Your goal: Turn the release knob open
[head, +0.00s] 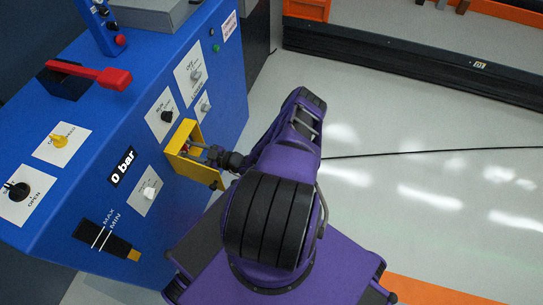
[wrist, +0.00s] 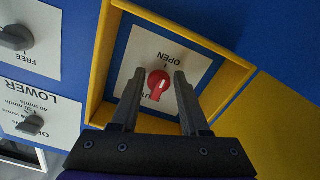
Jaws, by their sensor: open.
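A red knob (wrist: 158,84) with a white line on it sits on a white plate (wrist: 144,48) inside a yellow frame (wrist: 101,60) in the wrist view. The plate reads OPEN, upside down in this view; the lettering on the knob's other side is partly hidden by my gripper. My gripper (wrist: 160,76) is open, with one finger on each side of the knob. I cannot tell whether either finger touches it. In the head view the yellow frame (head: 205,172) stands out from the blue panel, and my gripper (head: 208,153) reaches into it from the right.
A red lever (head: 105,77) sticks out at upper left. A display (head: 122,167) reads 0 bar. The grey floor (head: 400,110) on the right is mostly clear, with a cable (head: 430,152) across it.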

